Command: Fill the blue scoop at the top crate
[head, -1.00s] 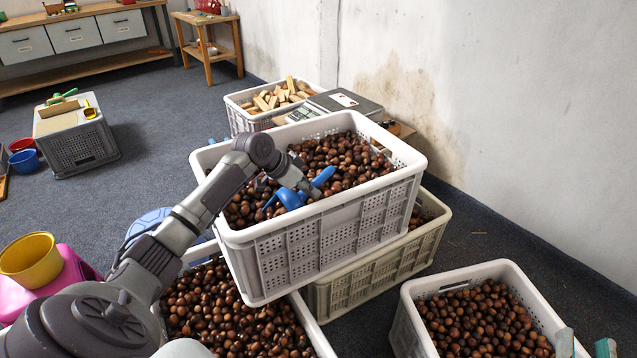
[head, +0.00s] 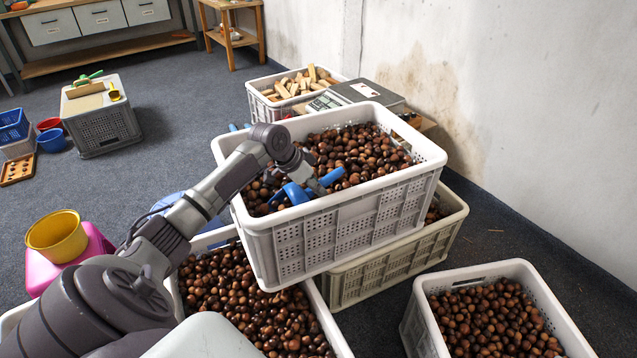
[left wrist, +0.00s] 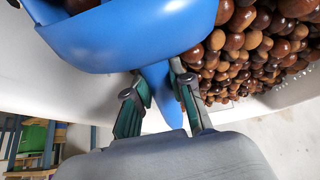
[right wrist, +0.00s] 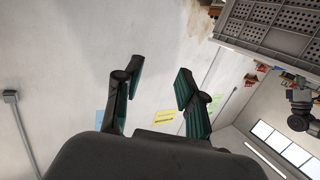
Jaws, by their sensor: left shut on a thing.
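The white top crate (head: 345,222), full of brown chestnuts (head: 358,150), sits on a stack. The blue scoop (head: 296,193) is in its left part, over or against the chestnuts. My left gripper (head: 312,182) is inside the crate's rim, shut on the scoop's handle. In the left wrist view the scoop's bowl (left wrist: 130,35) is at the top, with its handle (left wrist: 157,90) between the fingers and chestnuts (left wrist: 245,50) to the right. A bit of brown shows inside the bowl; how full it is cannot be told. My right gripper (right wrist: 155,90) is open and empty.
A beige crate (head: 395,262) is under the top crate. Chestnut crates stand at front left (head: 325,325) and front right (head: 415,325). Behind are a scale (head: 365,90) and a crate of wooden blocks (head: 262,108). A yellow bucket (head: 58,238) stands on a pink stool (head: 85,262).

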